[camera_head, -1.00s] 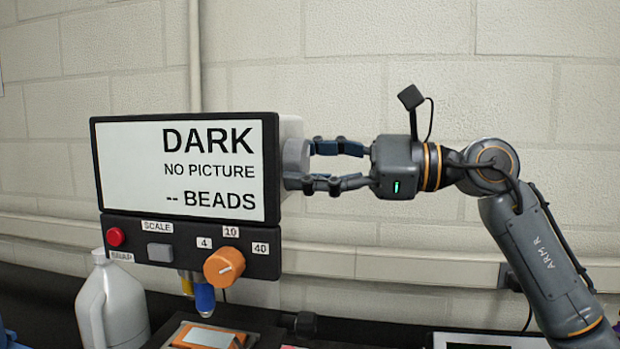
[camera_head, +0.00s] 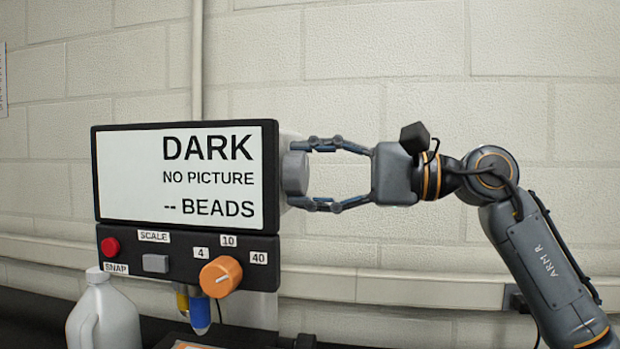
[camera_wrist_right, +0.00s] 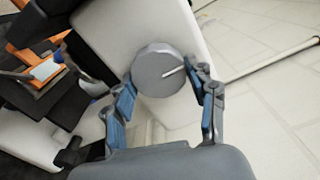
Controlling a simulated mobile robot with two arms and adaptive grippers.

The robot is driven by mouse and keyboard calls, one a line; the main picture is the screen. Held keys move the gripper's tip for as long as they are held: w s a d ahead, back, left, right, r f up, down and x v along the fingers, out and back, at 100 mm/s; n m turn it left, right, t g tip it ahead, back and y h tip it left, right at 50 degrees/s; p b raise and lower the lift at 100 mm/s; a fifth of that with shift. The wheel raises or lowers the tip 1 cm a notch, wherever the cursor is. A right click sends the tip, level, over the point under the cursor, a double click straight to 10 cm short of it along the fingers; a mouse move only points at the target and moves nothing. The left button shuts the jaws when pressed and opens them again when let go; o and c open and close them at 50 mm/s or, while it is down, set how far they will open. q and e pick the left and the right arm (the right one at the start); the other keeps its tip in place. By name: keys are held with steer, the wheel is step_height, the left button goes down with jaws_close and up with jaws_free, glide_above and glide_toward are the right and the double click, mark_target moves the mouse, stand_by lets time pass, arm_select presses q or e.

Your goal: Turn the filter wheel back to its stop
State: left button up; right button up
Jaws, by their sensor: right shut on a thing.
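The filter wheel (camera_head: 295,173) is a grey round knob on the right side of the pale housing behind the display. It faces the right wrist view (camera_wrist_right: 157,78), where a white line on its face points up and to the right. My right gripper (camera_head: 299,174) reaches it from the right, with one finger above and one below. In the right wrist view the gripper (camera_wrist_right: 161,80) has its fingertips against opposite sides of the wheel's rim, shut on it. No stop shows in these views. My left gripper is out of view.
The display (camera_head: 180,160) reads DARK, NO PICTURE, -- BEADS. Below it are a red button (camera_head: 110,246), a grey button (camera_head: 155,263) and an orange dial (camera_head: 221,276). A white jug (camera_head: 104,318) stands lower left. The wall area right of the wheel is free apart from my arm.

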steer(key=shift+n, duration=0.4)
steer(key=o, duration=1.1)
steer(key=shift+o, duration=0.2)
steer(key=shift+d, duration=0.1)
steer(key=s+d, duration=0.2)
steer(key=d, duration=0.9)
steer(key=shift+s+d, duration=0.15)
steer(key=shift+d, duration=0.15)
